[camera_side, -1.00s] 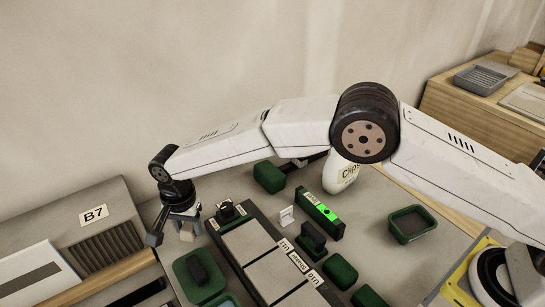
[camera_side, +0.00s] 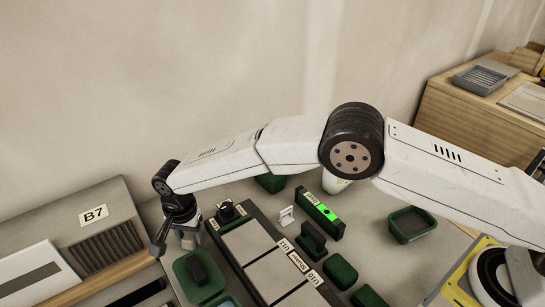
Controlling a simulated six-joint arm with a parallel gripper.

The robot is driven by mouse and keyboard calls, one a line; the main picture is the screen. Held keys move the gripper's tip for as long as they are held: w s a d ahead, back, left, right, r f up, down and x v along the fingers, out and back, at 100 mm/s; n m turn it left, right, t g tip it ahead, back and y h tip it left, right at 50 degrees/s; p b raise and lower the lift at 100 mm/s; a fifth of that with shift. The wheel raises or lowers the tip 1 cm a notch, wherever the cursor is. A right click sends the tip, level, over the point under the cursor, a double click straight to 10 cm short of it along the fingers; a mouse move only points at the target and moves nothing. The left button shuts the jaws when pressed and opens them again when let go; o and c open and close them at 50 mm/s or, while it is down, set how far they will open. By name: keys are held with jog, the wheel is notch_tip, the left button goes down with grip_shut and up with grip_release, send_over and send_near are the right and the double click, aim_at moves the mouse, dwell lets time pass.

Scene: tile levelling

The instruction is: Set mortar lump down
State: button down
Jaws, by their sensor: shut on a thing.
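My gripper (camera_side: 176,236) points downward at the left of the work area, behind and left of a green tray. It is shut on a small grey lump, the mortar lump (camera_side: 188,241), which shows just below the right side of the jaws. The jaws partly hide the lump, and I cannot tell whether it touches the table. Pale grey tiles (camera_side: 248,241) lie in a row in a dark frame to the right, with labels U11 and U10 beside them.
The green tray (camera_side: 180,278) holds a dark block. A level with a lit green window (camera_side: 322,210), a white clip (camera_side: 287,216) and several green blocks stand right of the tiles. An empty green tray (camera_side: 402,237) is farther right. A grey B7 box (camera_side: 93,213) stands left.

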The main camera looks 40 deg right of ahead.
aim_at(189, 234)
jog(key=shift+f, duration=0.1)
jog(key=shift+c, duration=1)
grip_release()
notch_tip(189, 234, up, 12)
dwell(0.4)
